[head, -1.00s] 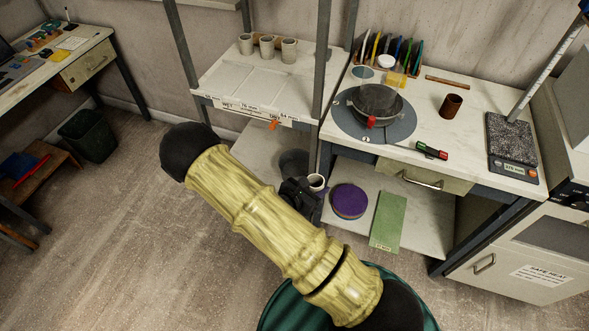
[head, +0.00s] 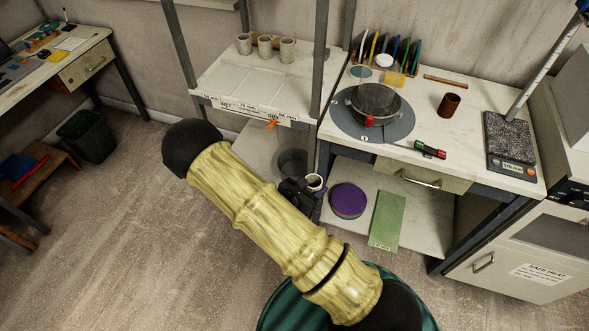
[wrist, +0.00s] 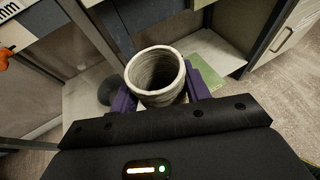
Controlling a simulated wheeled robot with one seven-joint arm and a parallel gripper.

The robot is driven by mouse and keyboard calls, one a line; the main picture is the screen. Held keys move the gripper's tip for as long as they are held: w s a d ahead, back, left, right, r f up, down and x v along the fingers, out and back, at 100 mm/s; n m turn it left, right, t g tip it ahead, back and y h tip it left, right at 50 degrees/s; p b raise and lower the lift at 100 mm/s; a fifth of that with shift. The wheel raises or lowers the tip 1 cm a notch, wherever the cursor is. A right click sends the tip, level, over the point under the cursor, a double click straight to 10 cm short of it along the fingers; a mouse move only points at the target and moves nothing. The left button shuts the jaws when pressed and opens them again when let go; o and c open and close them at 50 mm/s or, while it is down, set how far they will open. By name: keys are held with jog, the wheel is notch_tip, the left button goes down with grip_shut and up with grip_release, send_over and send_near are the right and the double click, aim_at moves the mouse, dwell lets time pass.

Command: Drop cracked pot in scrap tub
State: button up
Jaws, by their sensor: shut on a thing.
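A pale grey cup-like pot (head: 315,181) is held between the fingers of my gripper (head: 303,190). In the wrist view the pot (wrist: 157,92) shows its open mouth and dark inside, with purple fingers of my gripper (wrist: 160,95) on both sides. I cannot make out a crack. A dark round tub (head: 293,161) stands on the low shelf under the rack, just behind and left of the pot in the head view. It also shows in the wrist view (wrist: 108,92), left of the pot. No label on it is readable.
Several pale cups (head: 265,46) stand on the rack shelf (head: 225,82) above. Purple discs (head: 348,200) and a green slab (head: 387,222) lie on the low shelf right of my gripper. A rack post (head: 322,95) rises close by.

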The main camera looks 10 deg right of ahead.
jog(key=w+a+f+n+t+b, duration=0.1)
jog(key=w+a+f+b, duration=0.2)
jog(key=a+f+b, duration=0.4)
jog(key=w+a+f+n+t+y+b, duration=0.1)
jog(key=w+a+f+b, duration=0.2)
jog(key=a+f+b, duration=0.5)
jog(key=shift+f+b, duration=0.25)
jog(key=shift+b, duration=0.35)
jog(key=shift+a, duration=0.1)
jog(key=shift+y, duration=0.3)
